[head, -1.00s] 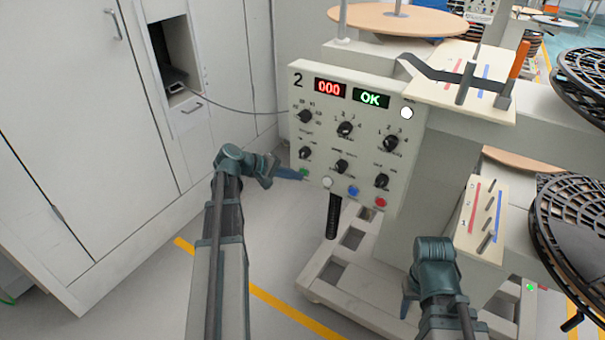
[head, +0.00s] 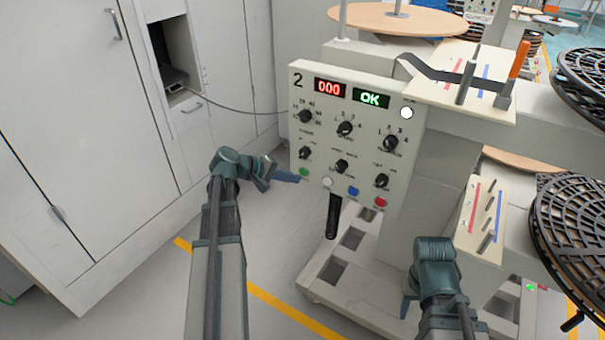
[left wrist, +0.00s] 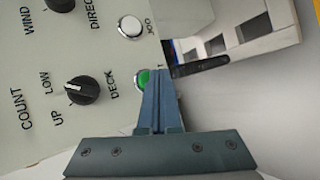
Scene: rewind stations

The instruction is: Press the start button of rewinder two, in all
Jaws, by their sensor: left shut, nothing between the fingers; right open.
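The control panel of rewinder two (head: 322,125) carries a "2", a red "000" display and a green "OK" display. Its green button (head: 304,172) is at the lower left corner, and it also shows in the left wrist view (left wrist: 143,80), partly behind the fingers. My left gripper (head: 297,179) is shut and empty, its tips just below the green button in the head view. In the left wrist view its fingertips (left wrist: 158,72) overlap the button's edge; I cannot tell whether they touch. My right gripper (head: 408,304) is open, low in front of the machine, its fingers mostly hidden.
White (head: 327,183), blue (head: 353,190) and red (head: 381,202) buttons line the panel's lower edge. Several black knobs sit above them. A black handle (head: 333,216) hangs below the panel. Black reels (head: 575,215) stand at right, white cabinets (head: 70,130) at left.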

